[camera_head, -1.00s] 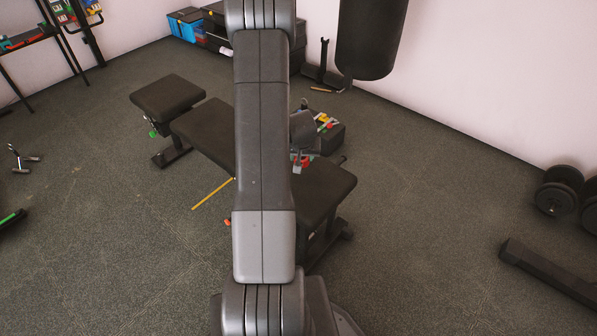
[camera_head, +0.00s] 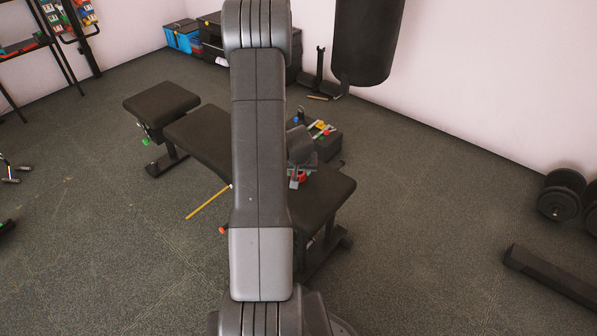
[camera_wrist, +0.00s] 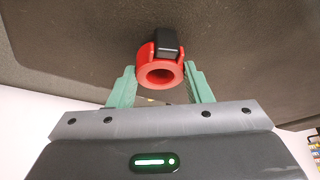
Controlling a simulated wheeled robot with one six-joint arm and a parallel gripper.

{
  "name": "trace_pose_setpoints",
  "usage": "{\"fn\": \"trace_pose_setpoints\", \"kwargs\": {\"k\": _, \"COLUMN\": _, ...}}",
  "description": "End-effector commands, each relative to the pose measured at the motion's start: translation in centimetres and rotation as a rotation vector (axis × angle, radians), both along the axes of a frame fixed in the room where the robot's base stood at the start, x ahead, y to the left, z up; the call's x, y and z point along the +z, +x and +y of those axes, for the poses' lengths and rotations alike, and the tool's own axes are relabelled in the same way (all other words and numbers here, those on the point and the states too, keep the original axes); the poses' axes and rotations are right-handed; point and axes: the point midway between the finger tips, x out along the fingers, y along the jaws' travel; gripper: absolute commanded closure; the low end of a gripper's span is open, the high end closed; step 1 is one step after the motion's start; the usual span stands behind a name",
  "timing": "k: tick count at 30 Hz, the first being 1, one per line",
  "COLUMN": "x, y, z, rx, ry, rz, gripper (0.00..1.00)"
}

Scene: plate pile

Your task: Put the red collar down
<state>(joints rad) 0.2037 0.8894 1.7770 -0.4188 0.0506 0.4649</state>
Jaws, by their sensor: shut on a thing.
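The red collar (camera_wrist: 147,78) is a thick ring with a black block at its top, in the middle of the wrist view. My gripper (camera_wrist: 160,70) is shut on it, with one green finger at each side. In the head view the red collar (camera_head: 302,176) is a small red patch at my gripper (camera_head: 299,180), over the near pad of the black bench (camera_head: 325,198). The dark pad fills the wrist view behind the collar. I cannot tell whether the collar touches the pad. My arm hides part of the bench in the head view.
A black box (camera_head: 328,148) with coloured items stands just behind the bench. A yellow bar (camera_head: 207,203) shows left of my arm. A punching bag (camera_head: 367,40) hangs at the back. Dumbbells (camera_head: 560,196) lie at the right.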

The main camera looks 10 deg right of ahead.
Motion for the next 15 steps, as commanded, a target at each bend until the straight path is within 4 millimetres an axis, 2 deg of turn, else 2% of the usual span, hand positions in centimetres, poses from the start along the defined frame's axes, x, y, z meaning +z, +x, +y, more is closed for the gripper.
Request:
{"fn": "trace_pose_setpoints", "kwargs": {"k": 5, "x": -0.78, "y": 0.02, "z": 0.02, "rx": 0.001, "ry": 0.000, "rz": 0.000, "gripper": 0.79}}
{"fn": "trace_pose_setpoints", "kwargs": {"k": 6, "x": -0.92, "y": 0.01, "z": 0.02, "rx": 0.000, "ry": 0.000, "rz": 0.000, "gripper": 0.84}}
{"fn": "trace_pose_setpoints", "kwargs": {"k": 7, "x": -0.83, "y": -0.01, "z": 0.01, "rx": 0.000, "ry": 0.000, "rz": 0.001, "gripper": 0.51}}
{"fn": "trace_pose_setpoints", "kwargs": {"k": 9, "x": -0.76, "y": -0.03, "z": 0.02, "rx": 0.000, "ry": 0.000, "rz": 0.001, "gripper": 0.37}}
{"fn": "trace_pose_setpoints", "kwargs": {"k": 10, "x": -0.76, "y": -0.02, "z": 0.02, "rx": 0.000, "ry": 0.000, "rz": 0.001, "gripper": 0.33}}
{"fn": "trace_pose_setpoints", "kwargs": {"k": 15, "x": -0.72, "y": -0.01, "z": 0.01, "rx": 0.000, "ry": 0.000, "rz": 0.001, "gripper": 0.33}}
